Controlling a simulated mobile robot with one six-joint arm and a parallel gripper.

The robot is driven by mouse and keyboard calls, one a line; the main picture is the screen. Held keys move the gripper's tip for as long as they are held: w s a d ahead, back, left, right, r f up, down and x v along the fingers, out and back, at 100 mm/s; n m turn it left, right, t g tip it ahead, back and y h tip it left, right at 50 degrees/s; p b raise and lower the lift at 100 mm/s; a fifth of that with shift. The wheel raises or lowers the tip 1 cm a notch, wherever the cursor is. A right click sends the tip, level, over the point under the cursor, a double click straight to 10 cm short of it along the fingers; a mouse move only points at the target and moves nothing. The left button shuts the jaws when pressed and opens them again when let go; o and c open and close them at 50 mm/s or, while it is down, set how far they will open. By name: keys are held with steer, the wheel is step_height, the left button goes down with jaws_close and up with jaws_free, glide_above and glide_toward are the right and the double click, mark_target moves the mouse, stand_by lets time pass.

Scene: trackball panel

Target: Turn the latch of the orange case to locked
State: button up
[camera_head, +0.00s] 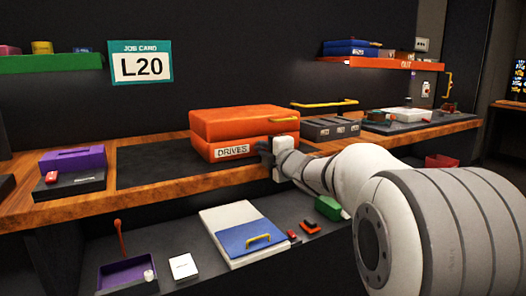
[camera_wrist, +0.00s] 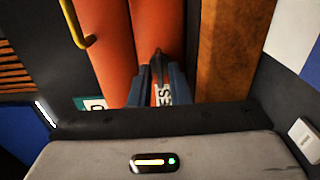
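The orange case (camera_head: 243,124) lies closed on the workbench, with a white DRIVES label (camera_head: 233,151) on its front. My gripper (camera_head: 264,152) is at the right part of this front, just right of the label, and covers the area behind it. In the wrist view the case (camera_wrist: 117,45) appears turned on its side. There my gripper (camera_wrist: 160,75) points at its front, its two fingers a little apart, with part of the label visible between them. A small dark piece, possibly the latch (camera_wrist: 158,54), shows at the fingertips. Whether the fingers grip it is unclear, and its setting cannot be read.
A purple box (camera_head: 73,160) stands left on the bench, beyond a bare dark mat (camera_head: 150,165). A grey drawer box (camera_head: 330,128) stands close right of the case. A lower shelf holds a white-and-blue folder (camera_head: 238,225).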

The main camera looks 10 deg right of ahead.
steer(key=shift+o, duration=1.1)
steer(key=shift+a, duration=0.1)
steer(key=p+v, duration=0.1)
steer(key=v, duration=0.7)
steer(key=shift+p, duration=0.35)
